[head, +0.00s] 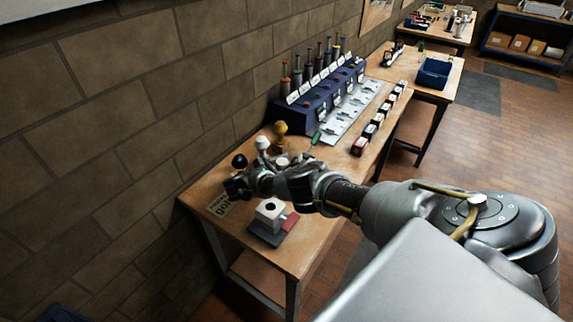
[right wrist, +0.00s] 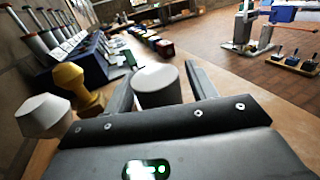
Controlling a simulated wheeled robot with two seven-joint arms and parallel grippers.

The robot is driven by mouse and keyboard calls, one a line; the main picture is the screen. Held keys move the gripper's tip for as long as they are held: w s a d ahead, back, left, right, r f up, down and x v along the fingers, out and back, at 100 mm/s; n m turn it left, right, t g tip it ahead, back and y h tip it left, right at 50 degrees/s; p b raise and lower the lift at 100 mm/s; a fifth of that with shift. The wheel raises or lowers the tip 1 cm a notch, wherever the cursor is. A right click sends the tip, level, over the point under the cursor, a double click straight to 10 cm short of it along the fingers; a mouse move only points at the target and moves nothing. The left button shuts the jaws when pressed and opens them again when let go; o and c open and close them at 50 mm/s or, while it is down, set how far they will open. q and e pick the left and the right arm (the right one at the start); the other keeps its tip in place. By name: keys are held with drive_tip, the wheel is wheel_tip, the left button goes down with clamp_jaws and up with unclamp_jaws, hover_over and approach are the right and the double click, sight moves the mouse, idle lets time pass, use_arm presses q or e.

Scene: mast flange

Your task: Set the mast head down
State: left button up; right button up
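A pale, round-topped cylinder, seemingly the mast head (right wrist: 157,88), stands between the two fingers of my right gripper (right wrist: 160,72) in the right wrist view. I cannot tell whether the mast head touches the bench. My left gripper is not in view.
A white knob (head: 262,142), a yellow knob (head: 281,128) and a black knob (head: 240,160) stand beside the gripper. A grey block with a hole (head: 270,210) is at the front. A blue rack (head: 315,95) stands farther along the wooden bench (head: 315,242), by the brick wall.

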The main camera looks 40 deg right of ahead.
drive_tip(key=w+a+b, duration=0.1)
drive_tip(key=a, duration=1.1)
drive_tip(key=shift+w+a, duration=0.1)
